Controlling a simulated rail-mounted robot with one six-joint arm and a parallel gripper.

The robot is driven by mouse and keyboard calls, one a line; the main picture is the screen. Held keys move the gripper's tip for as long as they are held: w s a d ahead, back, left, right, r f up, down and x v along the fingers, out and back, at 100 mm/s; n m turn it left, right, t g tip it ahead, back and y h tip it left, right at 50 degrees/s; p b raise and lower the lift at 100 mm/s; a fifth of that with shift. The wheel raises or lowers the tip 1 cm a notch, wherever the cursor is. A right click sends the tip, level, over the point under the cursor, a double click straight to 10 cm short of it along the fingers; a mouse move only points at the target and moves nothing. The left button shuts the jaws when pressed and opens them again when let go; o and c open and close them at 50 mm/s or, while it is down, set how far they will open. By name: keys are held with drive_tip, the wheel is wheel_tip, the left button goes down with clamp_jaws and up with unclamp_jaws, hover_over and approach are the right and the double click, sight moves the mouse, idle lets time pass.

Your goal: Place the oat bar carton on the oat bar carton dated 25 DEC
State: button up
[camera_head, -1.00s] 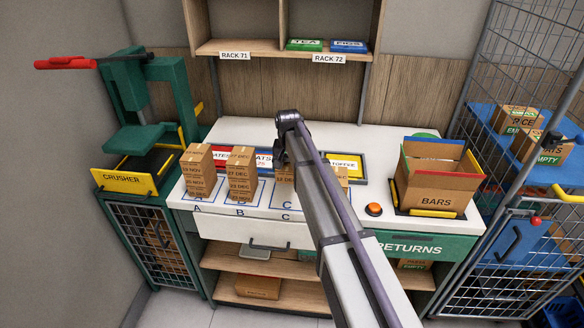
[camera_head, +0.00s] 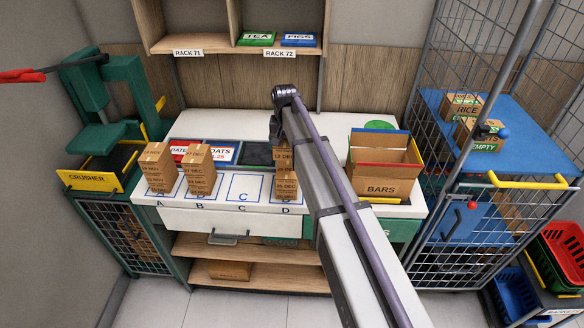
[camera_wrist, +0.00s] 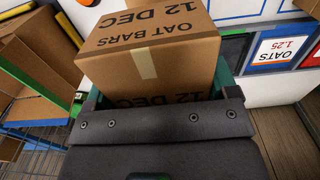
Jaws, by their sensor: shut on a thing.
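My gripper (camera_wrist: 158,88) is shut on an oat bar carton (camera_wrist: 150,55) marked 12 DEC, seen close in the wrist view. In the head view this carton (camera_head: 282,155) shows under my wrist, and my arm hides the jaws and part of it. It lines up with a carton stack (camera_head: 286,187) at spot D. Whether it touches that stack I cannot tell. The stack's dates are too small to read surely, so I cannot pick out 25 DEC.
Carton stacks stand at A (camera_head: 158,170) and B (camera_head: 199,172); spot C (camera_head: 243,188) is bare. The open BARS box (camera_head: 383,185) is on the right, the crusher (camera_head: 100,180) on the left. A wire cage with blue shelves (camera_head: 510,120) stands at far right.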

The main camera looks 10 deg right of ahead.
sight(287, 168)
drive_tip(key=f+b, duration=0.6)
drive_tip(key=f, duration=0.2)
drive_tip(key=shift+d+f+b, duration=0.2)
drive_tip(key=shift+b, duration=0.1)
drive_tip(key=shift+r, duration=0.25)
drive_tip(key=shift+f, duration=0.2)
drive_tip(key=o, duration=0.9)
wheel_tip(287, 168, up, 13)
drive_tip(key=p, duration=1.2)
drive_tip(key=shift+f+p, duration=0.15)
drive_tip(key=shift+p, duration=0.2)
drive_tip(key=shift+s+f, duration=0.1)
drive_tip(key=shift+s, duration=0.1)
drive_tip(key=s+n, duration=0.3)
drive_tip(key=s, duration=2.7)
drive_tip(key=f+b, duration=1.1)
drive_tip(key=shift+w+f+b, duration=0.2)
drive_tip(key=shift+f+b, duration=0.15)
drive_tip(key=shift+b, duration=0.05)
